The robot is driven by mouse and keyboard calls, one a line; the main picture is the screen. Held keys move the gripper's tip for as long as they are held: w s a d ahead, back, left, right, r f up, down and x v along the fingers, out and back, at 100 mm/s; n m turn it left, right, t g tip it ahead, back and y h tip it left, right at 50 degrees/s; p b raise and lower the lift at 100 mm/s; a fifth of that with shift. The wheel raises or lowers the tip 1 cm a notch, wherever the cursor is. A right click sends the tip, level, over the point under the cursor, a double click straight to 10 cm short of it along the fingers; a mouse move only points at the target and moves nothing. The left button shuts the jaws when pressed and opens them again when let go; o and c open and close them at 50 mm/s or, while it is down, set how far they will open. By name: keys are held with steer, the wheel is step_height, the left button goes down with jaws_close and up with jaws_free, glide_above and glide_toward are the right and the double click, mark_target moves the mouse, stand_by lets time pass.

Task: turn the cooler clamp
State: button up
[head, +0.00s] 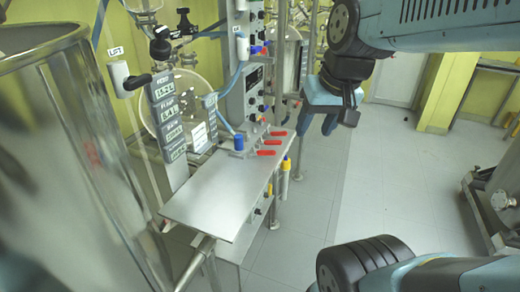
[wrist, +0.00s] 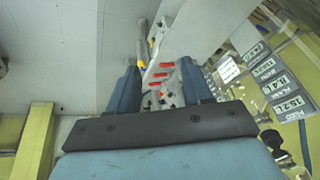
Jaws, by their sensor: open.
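My gripper (head: 325,112) is open and empty in the head view. It hangs in the air to the right of the instrument column, above the floor. In the wrist view its two blue fingers (wrist: 162,82) stand apart, with the red-handled valves showing between them at a distance. No part is clearly marked as the cooler clamp, and I cannot tell which one it is. Candidates are the black knob (head: 160,48) on the glass at the upper left and the black lever (head: 136,81) beside the LIFT label.
A bare metal shelf (head: 215,195) juts out below the red handles (head: 268,143) and a blue cap (head: 239,142). Grey readout plates (head: 168,115) hang left of the column. A large glass vessel (head: 70,160) fills the left side. Open floor (head: 385,160) lies right.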

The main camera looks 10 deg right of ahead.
steer(key=w+a+f+m+g+y, duration=0.2)
steer(key=w+f+m+g+y, duration=0.3)
steer(key=w+f, duration=0.25)
steer(key=m+t+y, duration=0.9)
steer(key=m+t, duration=0.2)
steer(key=m, duration=0.6)
glide_toward(267, 153)
steer(key=x, duration=0.7)
steer(key=f+x, duration=0.1)
steer(key=x, duration=0.2)
steer(key=shift+w+d, duration=0.1)
steer(key=shift+w, duration=0.45)
jaws_close()
steer(key=shift+d, duration=0.1)
